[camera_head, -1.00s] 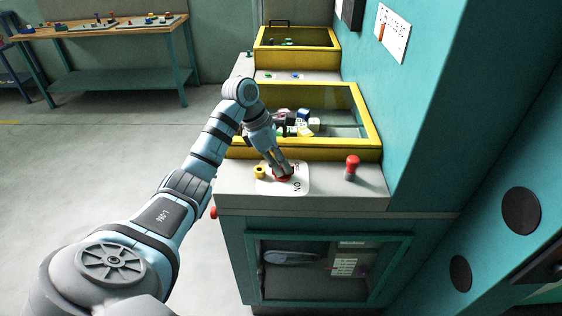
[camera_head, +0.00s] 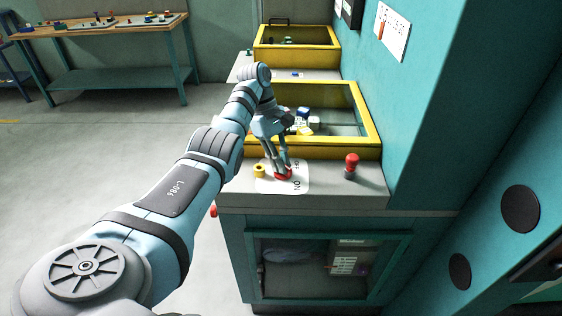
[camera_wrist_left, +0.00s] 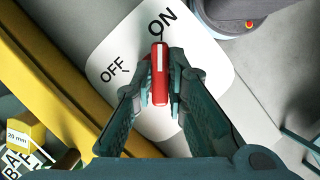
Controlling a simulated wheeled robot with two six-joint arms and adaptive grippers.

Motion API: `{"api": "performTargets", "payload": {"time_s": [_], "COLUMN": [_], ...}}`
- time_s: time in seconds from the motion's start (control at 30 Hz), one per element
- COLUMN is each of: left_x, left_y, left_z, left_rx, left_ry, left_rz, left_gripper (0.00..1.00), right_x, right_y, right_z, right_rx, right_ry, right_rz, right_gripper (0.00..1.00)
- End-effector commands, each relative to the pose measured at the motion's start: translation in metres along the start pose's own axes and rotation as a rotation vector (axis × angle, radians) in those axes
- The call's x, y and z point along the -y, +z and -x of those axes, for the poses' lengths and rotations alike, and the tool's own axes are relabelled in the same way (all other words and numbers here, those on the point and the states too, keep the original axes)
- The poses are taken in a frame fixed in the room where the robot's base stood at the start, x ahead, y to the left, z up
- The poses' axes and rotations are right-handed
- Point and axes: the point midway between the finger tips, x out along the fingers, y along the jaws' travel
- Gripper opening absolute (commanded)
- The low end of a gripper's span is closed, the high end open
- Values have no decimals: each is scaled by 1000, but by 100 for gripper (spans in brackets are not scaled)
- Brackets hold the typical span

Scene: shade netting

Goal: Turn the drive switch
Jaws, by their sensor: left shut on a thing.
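The drive switch is a red handle (camera_head: 283,175) on a white label plate (camera_head: 298,187) on the grey console top. In the left wrist view, the red handle (camera_wrist_left: 160,75) stands between my fingertips, and its white stripe points at the tick by "ON" on the plate (camera_wrist_left: 205,65). "OFF" lies to the left of it. My left gripper (camera_head: 282,170) reaches down from above and is shut on the handle; it also shows in the left wrist view (camera_wrist_left: 160,83), one finger on each side. My right gripper is not in view.
A yellow knob (camera_head: 259,170) is left of the plate, and a red-topped button (camera_head: 351,165) stands to its right. Behind is a yellow-framed bin (camera_head: 367,125) with blocks inside. A teal wall (camera_head: 430,100) rises at the right. Open floor lies left.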

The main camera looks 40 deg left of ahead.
Motion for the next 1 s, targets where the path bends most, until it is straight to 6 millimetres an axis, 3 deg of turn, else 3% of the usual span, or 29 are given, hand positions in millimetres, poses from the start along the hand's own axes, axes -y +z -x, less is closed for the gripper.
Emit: {"api": "performTargets", "payload": {"time_s": [0.67,0.7,0.8,1.0], "left_x": [-1,-1,-1,-1], "left_y": [0,0,0,0], "left_z": [2,2,1,1], "left_rx": [-4,-4,-3,-2], "left_ry": [-19,-19,-20,-21], "left_rz": [-61,-61,-61,-60], "left_gripper": [0,20,33,33], "right_x": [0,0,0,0], "right_y": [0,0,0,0], "right_z": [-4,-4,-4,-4], "right_rx": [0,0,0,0], "right_ry": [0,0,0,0], "right_rz": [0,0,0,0], "right_gripper": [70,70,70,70]}}
